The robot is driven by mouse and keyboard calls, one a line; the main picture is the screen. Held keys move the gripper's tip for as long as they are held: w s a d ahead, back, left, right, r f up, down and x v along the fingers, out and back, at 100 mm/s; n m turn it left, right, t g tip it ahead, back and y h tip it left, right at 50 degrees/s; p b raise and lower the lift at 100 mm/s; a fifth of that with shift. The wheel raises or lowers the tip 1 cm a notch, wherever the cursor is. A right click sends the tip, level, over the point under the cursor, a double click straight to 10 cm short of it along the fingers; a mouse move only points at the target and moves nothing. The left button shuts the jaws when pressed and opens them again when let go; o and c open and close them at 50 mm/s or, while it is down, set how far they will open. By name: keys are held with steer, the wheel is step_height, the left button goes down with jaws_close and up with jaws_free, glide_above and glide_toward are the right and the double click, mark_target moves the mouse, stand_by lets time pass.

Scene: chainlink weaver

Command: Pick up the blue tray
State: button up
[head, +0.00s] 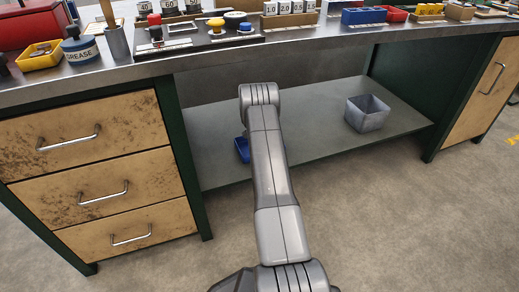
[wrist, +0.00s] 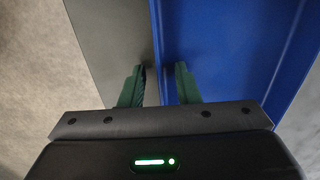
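A blue tray (head: 242,149) lies on the lower shelf under the workbench, mostly hidden behind my arm in the head view. In the wrist view the blue tray (wrist: 240,45) fills the upper right, with its near wall running up the middle. My gripper (wrist: 160,75) is open and empty. Its left green finger is over the grey shelf outside the tray, and its right finger is over the tray's inside. The tray wall lies between the fingers; I cannot tell whether either touches it. In the head view the gripper is hidden by my arm.
The lower shelf (head: 310,140) also holds a grey bin (head: 367,113) at the right. A drawer cabinet (head: 95,165) stands at left and another cabinet (head: 485,90) at right. The bench top above (head: 300,42) carries several items, including a blue bin (head: 363,16).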

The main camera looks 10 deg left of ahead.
jaws_close()
